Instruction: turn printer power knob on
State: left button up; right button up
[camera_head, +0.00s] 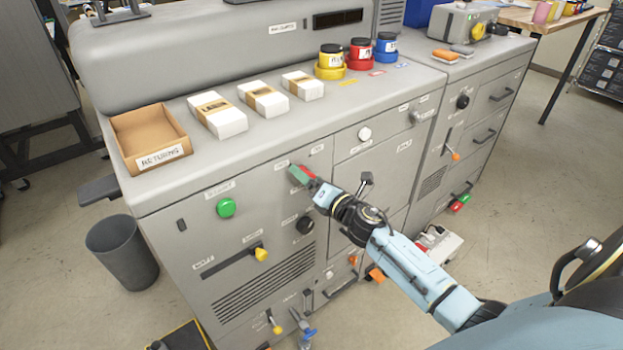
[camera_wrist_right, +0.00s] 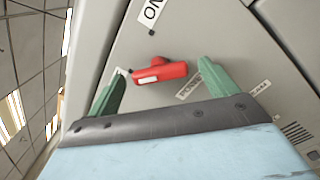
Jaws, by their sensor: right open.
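The red power knob (camera_wrist_right: 160,72), with a white mark along its bar, sits on the grey printer front (camera_head: 260,215). In the wrist view its bar lies nearly level, and an ON label (camera_wrist_right: 150,12) shows above it, read upside down. My right gripper (camera_wrist_right: 162,68) is open, with one green finger on each side of the knob. Gaps show between fingers and knob. In the head view the right gripper (camera_head: 302,175) is at the upper middle of the panel and partly hides the knob. My left gripper is not in view.
A green button (camera_head: 226,207) and a black knob (camera_head: 305,225) are near the gripper on the panel. A cardboard tray (camera_head: 150,137), white paper stacks and ink jars stand on top. A bin (camera_head: 124,252) stands on the floor.

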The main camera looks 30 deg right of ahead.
jog(key=c, duration=1)
jog(key=shift+m, duration=0.3)
jog(key=shift+m+p, duration=2.6)
jog(key=shift+m, duration=6.3)
jog(key=o, duration=1)
